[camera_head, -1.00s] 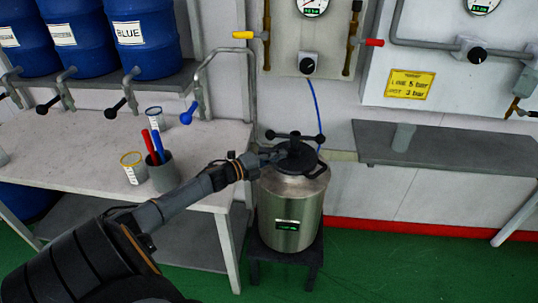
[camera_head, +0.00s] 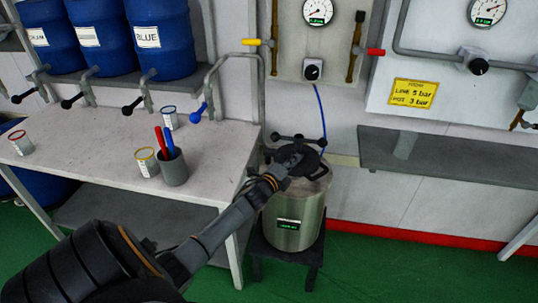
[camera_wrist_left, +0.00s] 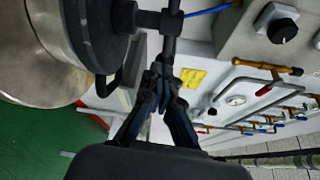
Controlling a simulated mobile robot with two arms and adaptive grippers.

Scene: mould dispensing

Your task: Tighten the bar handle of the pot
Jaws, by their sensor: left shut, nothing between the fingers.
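The steel pot (camera_head: 296,205) stands upright on a low dark stand, with a black lid and a small green display. Its dark bar handle (camera_head: 298,138) lies across the lid top, with round knobs at its ends. My left gripper (camera_head: 291,158) is over the lid, on the near side of the bar, and partly hides the lid. In the left wrist view, the gripper's (camera_wrist_left: 163,78) fingers are closed together with their tips at the end of the dark bar (camera_wrist_left: 171,25); whether they touch it I cannot tell. The pot body (camera_wrist_left: 40,60) shows at the left.
A workbench (camera_head: 100,150) stands left of the pot, with a grey cup (camera_head: 174,170) of red and blue pens and several small cans. Blue drums (camera_head: 155,38) sit above it. A blue hose (camera_head: 321,105) runs down behind the pot. A grey shelf (camera_head: 450,160) is at the right.

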